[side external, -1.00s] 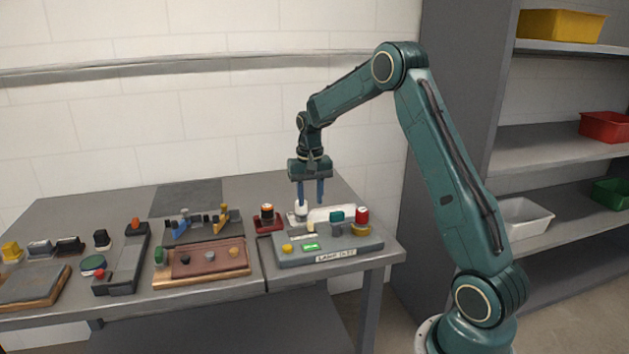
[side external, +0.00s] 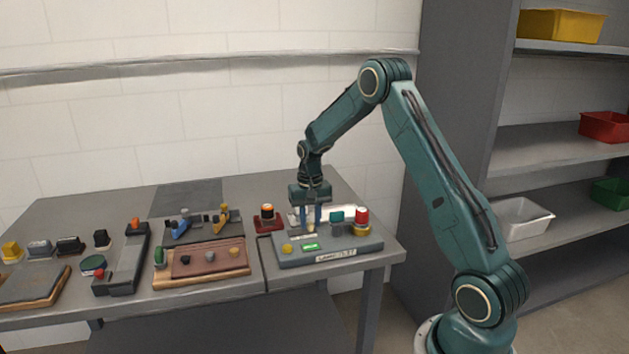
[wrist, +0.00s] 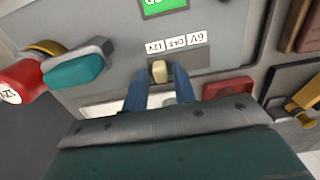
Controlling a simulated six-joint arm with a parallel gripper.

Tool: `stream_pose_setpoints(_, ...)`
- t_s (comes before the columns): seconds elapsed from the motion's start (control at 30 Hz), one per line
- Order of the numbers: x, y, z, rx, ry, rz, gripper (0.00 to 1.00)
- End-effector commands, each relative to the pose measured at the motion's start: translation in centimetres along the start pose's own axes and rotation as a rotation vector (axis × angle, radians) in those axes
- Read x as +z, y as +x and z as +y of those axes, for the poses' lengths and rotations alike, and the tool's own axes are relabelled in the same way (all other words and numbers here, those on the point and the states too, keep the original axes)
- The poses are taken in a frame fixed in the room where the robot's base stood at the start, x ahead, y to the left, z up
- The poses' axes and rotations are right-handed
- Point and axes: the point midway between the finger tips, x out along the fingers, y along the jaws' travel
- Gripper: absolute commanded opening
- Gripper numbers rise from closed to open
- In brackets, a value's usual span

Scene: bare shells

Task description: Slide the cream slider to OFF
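The cream slider (wrist: 160,71) stands up from a dark slot in the grey panel (wrist: 120,65). In the wrist view it is in line with the 12V label at the left end of the label strip (wrist: 176,43); OFF is in the middle and 6V at the right, all upside down. My gripper (wrist: 160,80) is open, its two blue fingers on either side of the slider, with a small gap on each side. In the side view my gripper (side external: 311,228) is down at the panel and its fingers partly hide the slider.
A red-capped knob (side external: 362,215) and a teal switch (side external: 337,216) stand right of the slider. A green display (side external: 310,246) and a yellow button (side external: 287,248) are in front. A red-based device (side external: 268,222) stands behind left. Other boards fill the table's left.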

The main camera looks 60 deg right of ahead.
Motion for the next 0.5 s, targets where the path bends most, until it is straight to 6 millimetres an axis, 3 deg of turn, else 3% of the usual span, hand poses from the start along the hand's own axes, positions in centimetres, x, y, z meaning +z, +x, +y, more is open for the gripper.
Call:
stream_pose_setpoints(0.03, 0.0, 0.0, 0.0, 0.0, 0.0, 0.0, 0.17)
stream_pose_setpoints(0.13, 0.0, 0.0, 0.0, 0.0, 0.0, 0.0, 0.0)
stream_pose_setpoints(0.37, 0.0, 0.0, -0.2, 0.0, 0.0, 0.0, 0.0)
stream_pose_setpoints(0.5, 0.0, 0.0, -1.7, -0.001, -0.003, 0.0, 0.0)
